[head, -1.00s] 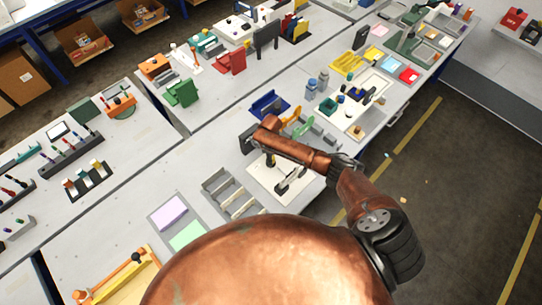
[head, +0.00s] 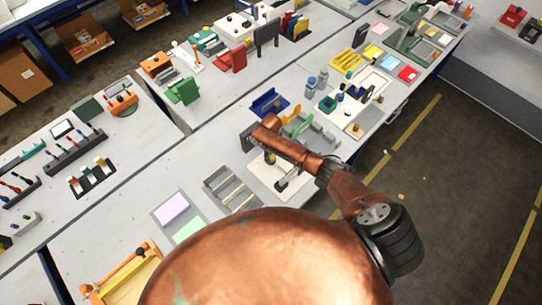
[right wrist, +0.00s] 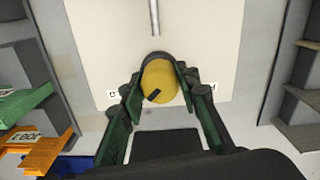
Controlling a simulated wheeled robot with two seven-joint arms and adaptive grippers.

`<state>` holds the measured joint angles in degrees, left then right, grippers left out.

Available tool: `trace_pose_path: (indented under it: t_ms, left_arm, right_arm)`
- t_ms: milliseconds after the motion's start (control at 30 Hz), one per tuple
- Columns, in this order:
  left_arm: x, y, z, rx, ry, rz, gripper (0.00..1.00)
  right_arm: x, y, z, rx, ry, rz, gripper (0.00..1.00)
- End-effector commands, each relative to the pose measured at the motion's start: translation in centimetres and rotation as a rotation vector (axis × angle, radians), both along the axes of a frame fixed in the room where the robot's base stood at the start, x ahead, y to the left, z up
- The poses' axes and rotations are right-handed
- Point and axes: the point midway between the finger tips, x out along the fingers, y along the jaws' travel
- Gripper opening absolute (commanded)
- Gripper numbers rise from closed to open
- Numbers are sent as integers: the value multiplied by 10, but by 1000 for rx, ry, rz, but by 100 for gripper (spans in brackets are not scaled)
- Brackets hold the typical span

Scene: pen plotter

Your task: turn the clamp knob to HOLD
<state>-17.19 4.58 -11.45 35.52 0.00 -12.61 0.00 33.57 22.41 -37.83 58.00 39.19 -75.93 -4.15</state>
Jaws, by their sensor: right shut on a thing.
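The yellow clamp knob (right wrist: 160,80) shows in the right wrist view at the near edge of a pale plotter bed (right wrist: 210,35). A dark pointer mark on it points toward the lower left of that view. My right gripper (right wrist: 157,88) is shut on the knob, one green-padded finger on each side. In the head view my right gripper (head: 268,157) reaches down over the plotter, and my arm partly hides it. Small white labels flank the knob, partly covered by the fingers; I cannot read them. My left gripper is not in view.
A grey slotted rack (head: 231,190) stands left of the plotter. A blue holder (head: 269,103) and grey blocks stand behind it. In the right wrist view, green and orange labelled pieces (right wrist: 38,150) lie at lower left, with grey racks at both sides.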

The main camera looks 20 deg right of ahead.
Motion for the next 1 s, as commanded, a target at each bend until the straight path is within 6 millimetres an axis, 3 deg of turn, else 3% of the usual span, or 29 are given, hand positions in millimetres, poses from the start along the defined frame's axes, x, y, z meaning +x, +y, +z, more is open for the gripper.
trace_pose_path:
  t_ms: [200, 233, 467, 800, 1000]
  left_arm:
    - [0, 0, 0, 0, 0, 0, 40]
    - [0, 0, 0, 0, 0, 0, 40]
    - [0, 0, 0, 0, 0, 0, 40]
    - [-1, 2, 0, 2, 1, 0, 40]
    - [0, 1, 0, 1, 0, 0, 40]
  right_arm:
    - [0, 0, 0, 1, 0, -1, 5]
    - [0, 0, 0, 1, 0, -1, 31]
    - [0, 0, 0, 0, -1, 0, 47]
    - [1, 0, 3, 1, -2, 1, 47]
    - [1, 0, 29, 2, -4, 1, 47]
